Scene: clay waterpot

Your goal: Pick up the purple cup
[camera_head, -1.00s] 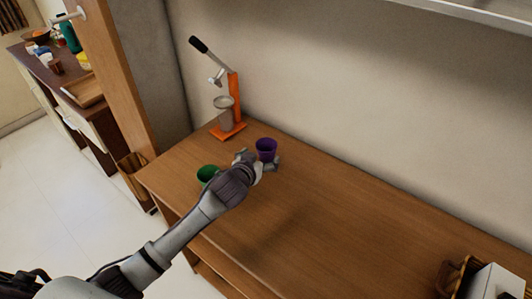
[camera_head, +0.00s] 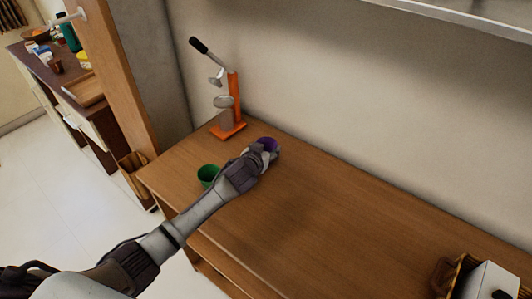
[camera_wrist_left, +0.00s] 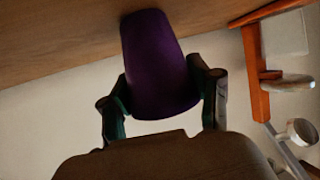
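The purple cup (camera_head: 268,143) is near the back edge of the wooden table, partly hidden by my left gripper (camera_head: 266,153). In the left wrist view, the purple cup (camera_wrist_left: 160,65) sits between the two fingers of my left gripper (camera_wrist_left: 160,98). A finger lies against each side of it, and the gripper looks shut on it. The cup's narrow end is at the table surface; I cannot tell if it is lifted. My right gripper is not in view.
A green cup (camera_head: 207,174) stands left of my left gripper, close to the forearm. An orange press (camera_head: 234,105) with a lever stands behind on the table (camera_head: 330,235). A basket and white box (camera_head: 490,282) are at lower right. The middle of the table is clear.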

